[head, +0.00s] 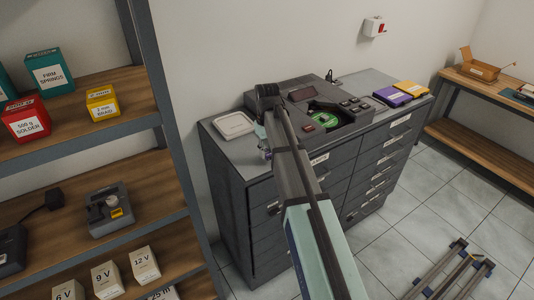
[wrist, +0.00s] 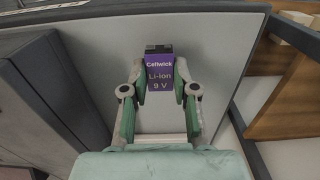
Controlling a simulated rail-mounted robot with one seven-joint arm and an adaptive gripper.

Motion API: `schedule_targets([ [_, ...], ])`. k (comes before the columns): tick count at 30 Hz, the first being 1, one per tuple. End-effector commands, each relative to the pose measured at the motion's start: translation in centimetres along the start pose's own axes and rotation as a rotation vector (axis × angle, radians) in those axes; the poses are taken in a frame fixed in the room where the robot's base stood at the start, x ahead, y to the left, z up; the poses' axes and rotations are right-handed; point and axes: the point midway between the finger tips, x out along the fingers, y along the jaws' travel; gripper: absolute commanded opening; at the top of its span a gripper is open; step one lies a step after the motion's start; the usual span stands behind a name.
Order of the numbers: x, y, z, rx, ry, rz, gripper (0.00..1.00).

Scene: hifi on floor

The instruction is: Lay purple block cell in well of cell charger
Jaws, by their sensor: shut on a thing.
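My gripper (wrist: 160,88) is shut on the purple block cell (wrist: 159,76), a purple block with a dark top, marked "Cellwick Li-Ion 9 V". It is held upright in the picture between the two fingertips, apart from other things as far as I can tell. In the head view my arm hides most of the gripper and the cell, near the left front of the grey drawer cabinet. A grey device with a round part and a yellow label (head: 109,210) sits on the left shelf; it looks like the cell charger, but its well is not clear.
The drawer cabinet (head: 232,180) carries a white tray (head: 234,124), a dark player with a green disc (head: 322,119), and purple and yellow cases (head: 393,96). The shelf's grey post (head: 165,130) stands between shelf and cabinet. Voltage-marked boxes (head: 105,277) fill the lower shelf.

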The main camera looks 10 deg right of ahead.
Motion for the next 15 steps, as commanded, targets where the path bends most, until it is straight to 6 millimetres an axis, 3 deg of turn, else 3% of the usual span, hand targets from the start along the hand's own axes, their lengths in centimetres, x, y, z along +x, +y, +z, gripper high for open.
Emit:
schedule_targets([
  [6, 2.0, 0.0, 0.1, 0.0, 0.0, 0.0, 0.0],
  [15, 2.2, 0.0, 0.0, 0.0, 0.0, 0.0, 0.0],
])
